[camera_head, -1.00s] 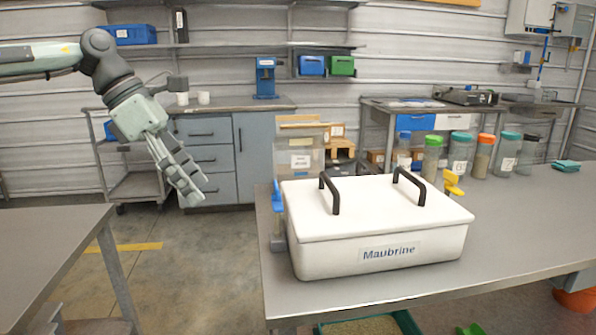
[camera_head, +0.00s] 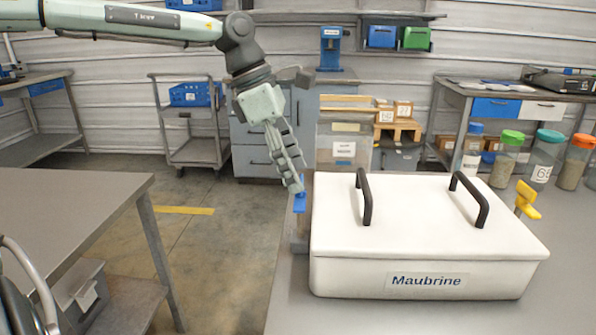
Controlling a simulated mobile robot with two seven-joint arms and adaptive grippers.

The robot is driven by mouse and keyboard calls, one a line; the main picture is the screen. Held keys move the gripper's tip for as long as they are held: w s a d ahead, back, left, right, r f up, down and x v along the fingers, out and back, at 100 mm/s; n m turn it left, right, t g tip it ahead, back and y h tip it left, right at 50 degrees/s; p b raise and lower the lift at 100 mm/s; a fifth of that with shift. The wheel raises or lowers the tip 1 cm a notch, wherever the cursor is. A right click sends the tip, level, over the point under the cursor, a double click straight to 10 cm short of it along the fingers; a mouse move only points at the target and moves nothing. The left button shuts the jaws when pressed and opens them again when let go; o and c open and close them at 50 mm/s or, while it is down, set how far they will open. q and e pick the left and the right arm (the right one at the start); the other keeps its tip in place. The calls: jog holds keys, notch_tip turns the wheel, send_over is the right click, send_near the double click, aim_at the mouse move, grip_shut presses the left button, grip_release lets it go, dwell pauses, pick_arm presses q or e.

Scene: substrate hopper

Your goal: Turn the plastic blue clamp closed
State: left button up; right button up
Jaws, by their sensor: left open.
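The blue clamp (camera_head: 299,203) sits at the left side of the white lidded hopper (camera_head: 430,225) labelled "Maubrine". Only a small upright part of the clamp shows; the fingers cover its top. My left gripper (camera_head: 296,186) reaches down from the upper left. It is open, with its fingertips at the clamp's top; I cannot tell whether they touch it. A yellow clamp (camera_head: 527,200) stands at the hopper's right side. My right gripper is not in view.
Two black handles rise from the hopper lid. Lidded jars (camera_head: 507,160) stand behind it to the right. A clear labelled container (camera_head: 344,150) stands behind the left side. A grey table (camera_head: 70,205) is at the left, with open floor between.

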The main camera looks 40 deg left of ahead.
pick_arm(q)
jog(key=shift+w+d+f, duration=0.2)
jog(key=shift+f, duration=0.4)
jog(key=c, duration=1.2)
